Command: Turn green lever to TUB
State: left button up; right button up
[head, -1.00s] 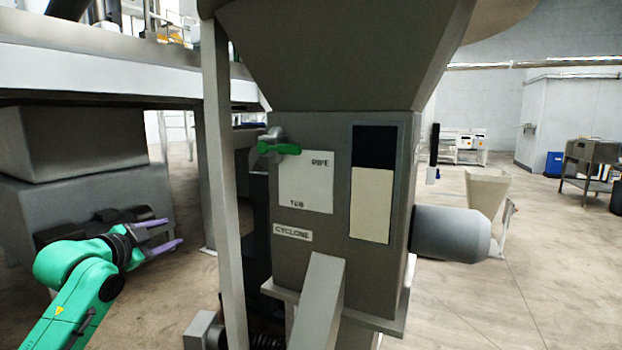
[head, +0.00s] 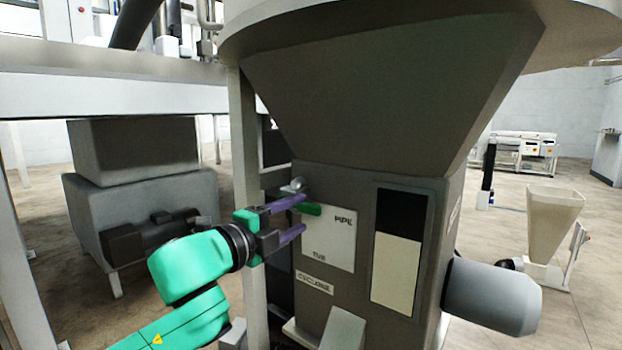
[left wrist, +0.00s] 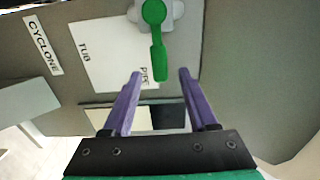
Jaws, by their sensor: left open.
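The green lever (head: 312,210) sits at the upper left of a white label plate (head: 335,250) on the grey machine body. It points toward the word PIPE, with TUB printed lower down. The left wrist view shows the lever (left wrist: 158,55) with its round hub at the top and its handle reaching toward PIPE. My left gripper (head: 303,213) is open in front of the plate at the lever. In the left wrist view its purple fingers (left wrist: 160,73) stand on either side of the handle's free end; contact cannot be told. My right gripper is not in view.
A large hopper (head: 390,80) overhangs the panel. A pale post (head: 247,160) stands close behind my left wrist. A CYCLONE sign (head: 314,282) is below the plate. A grey motor cylinder (head: 492,297) juts out at right.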

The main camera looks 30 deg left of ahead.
aim_at(307, 209)
pick_arm(q)
jog(key=w+p, duration=0.2)
jog(key=w, duration=0.1)
jog(key=w+p, duration=0.1)
jog(key=shift+w+r+p, duration=0.25)
jog(key=shift+p, duration=0.05)
jog(key=shift+w+d+f, duration=0.25)
jog(key=shift+w+f, duration=0.05)
jog(key=shift+w, duration=0.1)
jog(key=shift+s, duration=0.15)
grip_shut()
dwell(0.7)
